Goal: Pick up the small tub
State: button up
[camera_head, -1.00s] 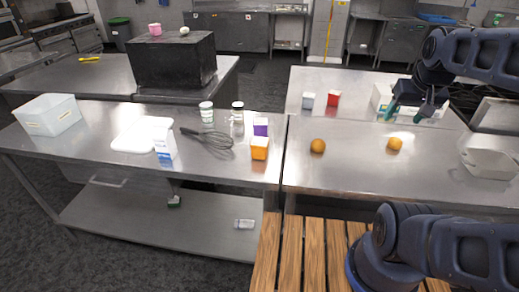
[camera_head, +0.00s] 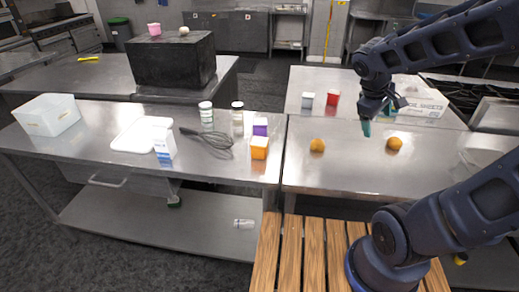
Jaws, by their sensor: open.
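A small white tub (camera_head: 206,113) with a green band stands upright on the left steel table. A jar-like container (camera_head: 237,113) stands just right of it; I cannot tell which of the two is the task's tub. My gripper (camera_head: 376,121) hangs above the right steel table, near two orange fruits (camera_head: 317,145) (camera_head: 394,143). Its teal-tipped fingers are apart and nothing shows between them. It is well to the right of both containers and does not touch them.
A whisk (camera_head: 210,138), an orange carton (camera_head: 259,148), a purple box (camera_head: 260,127) and a white-blue carton (camera_head: 165,146) stand or lie near the tub. A white board (camera_head: 130,139) and a clear bin (camera_head: 48,115) are farther left. The right table's front is mostly clear.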

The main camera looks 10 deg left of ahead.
jog(key=w+a+f+n+t+h, duration=0.2)
jog(key=w+a+f+n, duration=0.15)
jog(key=a+n, duration=0.35)
jog(key=n+t+y, duration=0.5)
jog(key=n+t, duration=0.4)
jog(key=n, duration=1)
send_near(259, 141)
jog(key=w, duration=0.1)
jog(key=x, duration=1.1)
jog(key=shift+s+d+f, duration=0.1)
jog(key=shift+f, duration=0.15)
jog(key=c, duration=1.2)
jog(key=shift+r, duration=0.1)
